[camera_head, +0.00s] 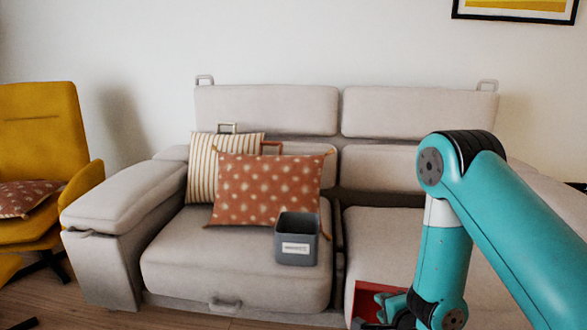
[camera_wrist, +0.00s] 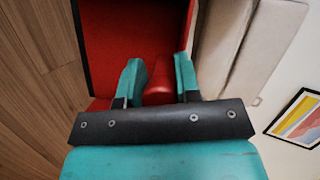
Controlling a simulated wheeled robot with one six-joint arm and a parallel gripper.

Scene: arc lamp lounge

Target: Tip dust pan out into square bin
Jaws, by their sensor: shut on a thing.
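The square bin (camera_head: 296,252) is grey with a white label. It stands upright and open-topped on the left sofa seat, near its front right. The red dust pan (camera_head: 366,300) is low at the front of the right seat, right of the bin and apart from it in the picture. My gripper (camera_wrist: 158,78) is shut on the pan's red handle (camera_wrist: 158,92). The pan's red body (camera_wrist: 130,35) spreads beyond the fingers in the wrist view. My arm hides part of the pan in the head view. I cannot make out what lies in it.
The beige sofa (camera_head: 215,262) carries a striped cushion (camera_head: 200,178) and a rust spotted cushion (camera_head: 262,190) behind the bin. A yellow chair (camera_head: 40,125) stands at the left. Wooden floor (camera_wrist: 30,100) shows left of the pan in the wrist view.

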